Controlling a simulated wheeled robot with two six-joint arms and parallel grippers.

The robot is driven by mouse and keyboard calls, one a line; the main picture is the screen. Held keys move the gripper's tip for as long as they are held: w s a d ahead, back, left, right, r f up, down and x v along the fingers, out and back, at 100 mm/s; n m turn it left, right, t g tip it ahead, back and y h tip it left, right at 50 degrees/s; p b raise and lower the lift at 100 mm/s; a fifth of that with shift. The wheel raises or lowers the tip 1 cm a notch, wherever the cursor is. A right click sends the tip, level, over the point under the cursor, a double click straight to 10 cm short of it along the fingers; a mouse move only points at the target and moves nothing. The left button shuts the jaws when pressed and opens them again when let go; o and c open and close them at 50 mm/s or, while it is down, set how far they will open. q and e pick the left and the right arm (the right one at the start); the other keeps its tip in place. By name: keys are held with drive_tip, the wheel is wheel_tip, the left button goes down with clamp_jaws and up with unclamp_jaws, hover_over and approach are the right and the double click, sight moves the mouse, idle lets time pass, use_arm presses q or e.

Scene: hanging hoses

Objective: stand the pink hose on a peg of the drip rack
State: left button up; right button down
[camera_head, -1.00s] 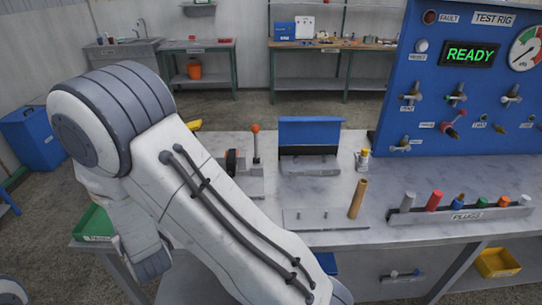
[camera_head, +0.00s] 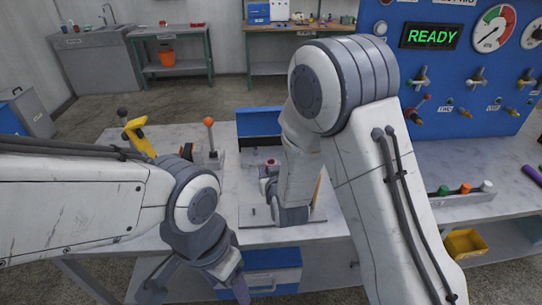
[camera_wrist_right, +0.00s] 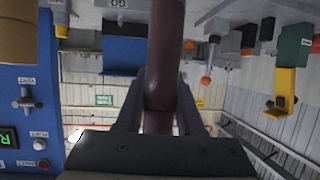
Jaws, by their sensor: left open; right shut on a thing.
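The pink hose (camera_wrist_right: 165,55), dull mauve-pink here, runs down from the top edge of the right wrist view. My right gripper (camera_wrist_right: 160,103) is shut on it. In the head view my right arm hides most of that gripper; a small reddish thing (camera_head: 268,168) shows beside the forearm, and I cannot tell whether it is the hose's end. The drip rack (camera_head: 256,236) is a pale plate on the bench, partly behind my right arm, with a thin peg (camera_head: 254,210) showing at its left. My left gripper (camera_head: 198,287) is open and empty in front of the bench.
A blue holder (camera_head: 258,122) stands behind the rack. A yellow tool (camera_head: 140,136) and an orange-knobbed lever (camera_head: 210,140) stand left of it. The test rig (camera_head: 470,75) and plug rail (camera_head: 468,197) are at right. A purple cylinder (camera_head: 533,174) lies at the right edge.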

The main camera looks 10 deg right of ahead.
use_arm(q)
wheel_tip(320, 180, up, 6)
drive_tip(key=p, duration=0.4)
drive_tip(key=shift+f+p, duration=0.2)
drive_tip(key=shift+p, duration=0.2)
use_arm(e)
drive_tip(key=a+r+n+g+y, duration=0.3)
drive_tip(key=a+n+y, duration=0.4)
drive_tip(key=shift+w+r, duration=0.3)
drive_tip(key=shift+w, duration=0.1)
drive_tip(key=shift+s+d+y, duration=0.1)
drive_tip(key=shift+d+y, duration=0.05)
drive_tip(key=shift+y, duration=0.25)
use_arm(q)
wheel_tip(320, 180, down, 5)
drive_tip(key=b, duration=0.5)
drive_tip(key=shift+f, duration=0.15)
use_arm(e)
wheel_tip(320, 180, down, 6)
drive_tip(key=shift+r, duration=0.1)
use_arm(q)
drive_tip(key=shift+f+b, duration=0.2)
drive_tip(key=shift+b, duration=0.15)
drive_tip(key=shift+f+b, duration=2.05)
use_arm(e)
drive_tip(key=shift+f, duration=2.25)
